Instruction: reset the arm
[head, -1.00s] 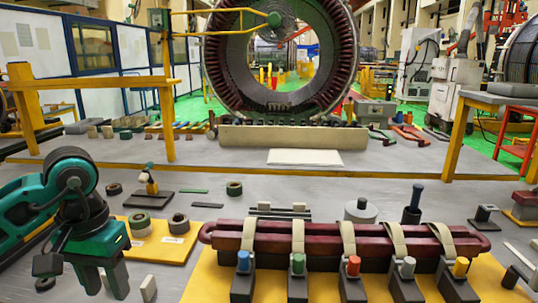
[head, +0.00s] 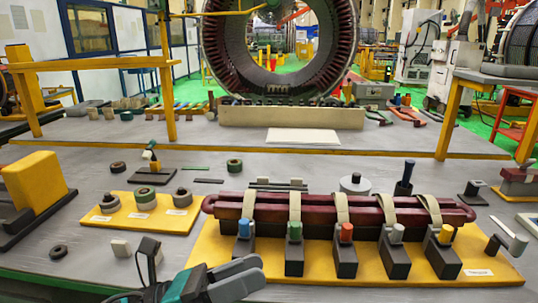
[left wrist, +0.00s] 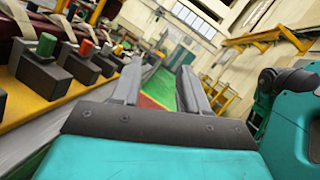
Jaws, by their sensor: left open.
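My left gripper (head: 255,271) is at the bottom middle of the head view, in front of the yellow base plate, its dark grey fingers pointing right. In the left wrist view its two fingers (left wrist: 158,85) stand apart with nothing between them, so it is open and empty. A teal and black arm part of mine shows at the right of that view. A dark red coil (head: 330,212) with cream straps lies on the plate behind the gripper. Coloured-knob clamp blocks (head: 294,258) line its front; some also show at the left of the wrist view (left wrist: 47,68). My right gripper is not in view.
A small yellow plate (head: 115,219) with several dark rings lies left of the coil. A yellow block on a dark base (head: 35,190) stands at the far left. A large stator ring (head: 210,60) stands behind.

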